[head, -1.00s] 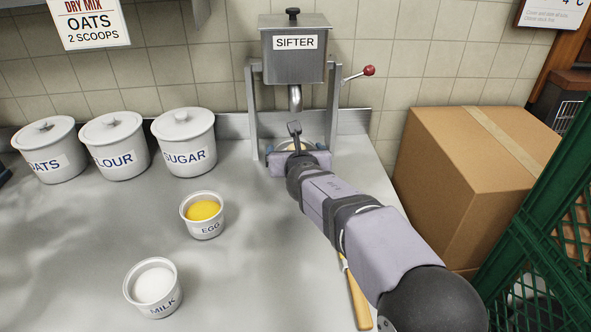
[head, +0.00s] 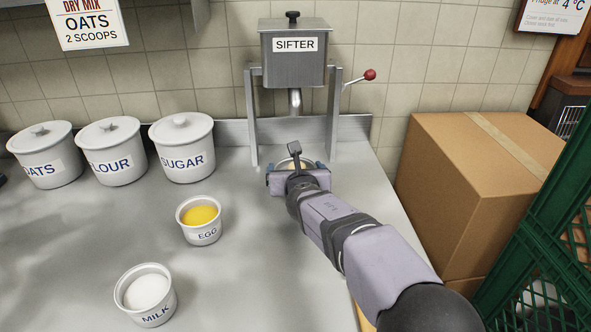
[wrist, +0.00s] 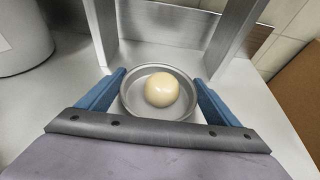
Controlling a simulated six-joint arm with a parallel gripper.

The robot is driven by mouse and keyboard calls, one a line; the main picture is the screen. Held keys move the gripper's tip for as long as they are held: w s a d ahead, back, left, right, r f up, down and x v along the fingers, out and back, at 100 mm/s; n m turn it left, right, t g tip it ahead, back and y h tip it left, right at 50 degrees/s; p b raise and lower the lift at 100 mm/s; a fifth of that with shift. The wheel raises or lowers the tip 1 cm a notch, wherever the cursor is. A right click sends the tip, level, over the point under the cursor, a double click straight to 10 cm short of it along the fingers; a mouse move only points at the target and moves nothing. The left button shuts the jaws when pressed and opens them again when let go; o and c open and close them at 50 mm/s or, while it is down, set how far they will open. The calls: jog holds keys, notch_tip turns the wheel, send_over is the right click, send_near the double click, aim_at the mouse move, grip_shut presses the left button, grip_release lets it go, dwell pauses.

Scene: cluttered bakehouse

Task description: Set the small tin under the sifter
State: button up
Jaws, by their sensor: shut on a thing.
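The small tin (wrist: 131,103) is a shallow round grey metal tin with a pale round ball (wrist: 161,89), like dough, inside. My gripper (wrist: 160,80) is shut on it, with a blue finger on each side of the rim. In the head view my gripper (head: 295,167) mostly hides the tin. The tin is in front of the sifter's legs, on the near side of the spout. The sifter (head: 293,66) is a grey metal hopper on two legs with a downward spout and a red-knobbed lever. I cannot tell whether the tin touches the counter.
White lidded canisters, including the sugar canister (head: 183,148), stand at the back left. The egg cup (head: 199,221) and milk cup (head: 147,296) stand left of my arm. A cardboard box (head: 475,190) and green crate (head: 545,220) are on the right. The counter (head: 235,280) between is clear.

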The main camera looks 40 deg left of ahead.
jog(key=o, duration=1)
jog(key=shift+o, duration=0.2)
jog(key=shift+r, duration=0.1)
jog(key=b+v, duration=0.2)
jog(key=v, duration=1)
